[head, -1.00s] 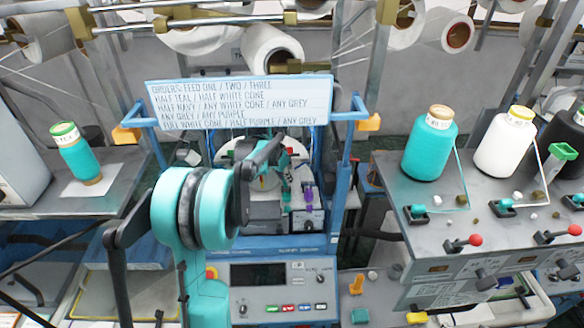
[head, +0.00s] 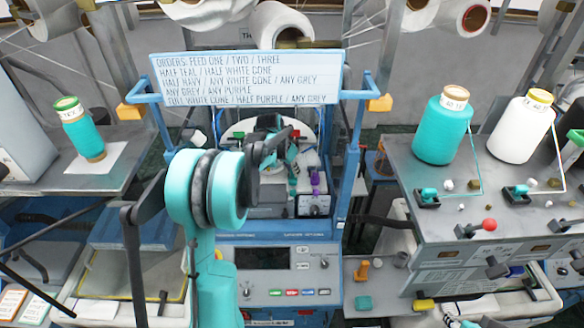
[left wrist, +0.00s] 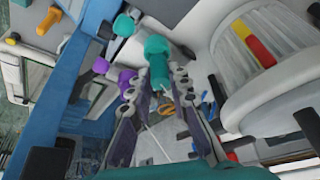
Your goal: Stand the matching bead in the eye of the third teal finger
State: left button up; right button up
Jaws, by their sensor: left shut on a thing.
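My left gripper (head: 288,158) reaches into the blue-framed machine (head: 352,160) in the head view. In the left wrist view, my left gripper (left wrist: 158,88) has its two fingers closed around a teal piece (left wrist: 157,58) with a rounded end. I cannot tell whether it is a finger or a lever of the machine. A smaller teal piece (left wrist: 123,25) and purple pieces (left wrist: 127,80) sit to its left. A purple finger (head: 315,183) shows beside the gripper in the head view. No bead can be made out at the gripper. My right gripper is not in view.
The right bench (head: 470,218) carries a teal cone (head: 441,128), a white cone (head: 521,128), small white and brown lumps and levers. A teal spool (head: 80,132) stands on the left table. An orders sign (head: 245,78) hangs above the machine. A white drum (left wrist: 265,60) is close right of the gripper.

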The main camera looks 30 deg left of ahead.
pick_arm(q)
jog(key=shift+s+r, duration=0.1)
jog(key=shift+f+b, duration=1)
jog(key=shift+f, duration=0.2)
dwell(0.8)
jog(key=o, duration=0.8)
jog(key=v, duration=1.2)
